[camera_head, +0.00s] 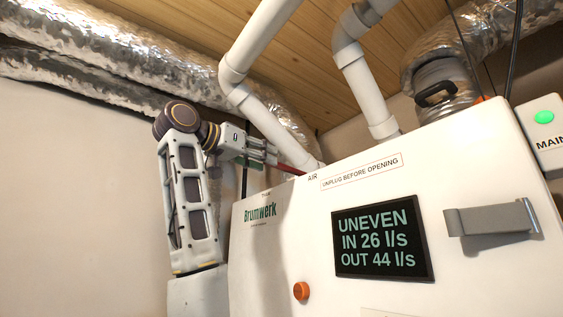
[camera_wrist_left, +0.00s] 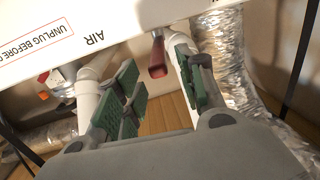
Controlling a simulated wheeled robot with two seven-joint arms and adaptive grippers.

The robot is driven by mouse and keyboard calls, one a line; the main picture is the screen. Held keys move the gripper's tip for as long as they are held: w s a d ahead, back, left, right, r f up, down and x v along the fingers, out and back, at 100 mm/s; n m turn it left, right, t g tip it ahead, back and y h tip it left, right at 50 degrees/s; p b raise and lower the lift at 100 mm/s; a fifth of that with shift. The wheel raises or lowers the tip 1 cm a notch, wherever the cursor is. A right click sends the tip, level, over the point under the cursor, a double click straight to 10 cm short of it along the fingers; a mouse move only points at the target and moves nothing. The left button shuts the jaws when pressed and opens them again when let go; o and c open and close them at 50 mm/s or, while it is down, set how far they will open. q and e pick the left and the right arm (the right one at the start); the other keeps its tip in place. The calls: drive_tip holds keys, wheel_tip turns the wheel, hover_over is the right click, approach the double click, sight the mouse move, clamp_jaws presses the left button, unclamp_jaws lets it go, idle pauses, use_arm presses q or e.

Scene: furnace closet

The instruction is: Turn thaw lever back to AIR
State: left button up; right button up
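The red thaw lever (camera_head: 290,169) sticks out at the top left edge of the white unit (camera_head: 480,160), to the left of the AIR label (camera_head: 312,177). A small, hard-to-read label (camera_head: 266,194) is lower left of it. My left gripper (camera_head: 272,154) is at the lever. In the left wrist view, the lever (camera_wrist_left: 158,55) lies between the spread green-padded fingers, nearer the right finger, with a gap to the left one. The AIR label (camera_wrist_left: 95,39) is to its left there. I cannot tell whether the right finger touches the lever. My right gripper is not in view.
White pipes (camera_head: 265,125) rise close behind my gripper. Silver ducts (camera_head: 90,80) run along the upper left. A display (camera_head: 382,240) reads "UNEVEN IN 26 l/s OUT 44 l/s". A grey handle (camera_head: 490,219), an orange knob (camera_head: 301,291) and a green-lit box (camera_head: 544,130) also show.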

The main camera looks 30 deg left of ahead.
sight(282, 164)
use_arm(q)
drive_tip(key=shift+p+x, duration=1.1)
drive_tip(key=shift+x, duration=2.55)
clamp_jaws()
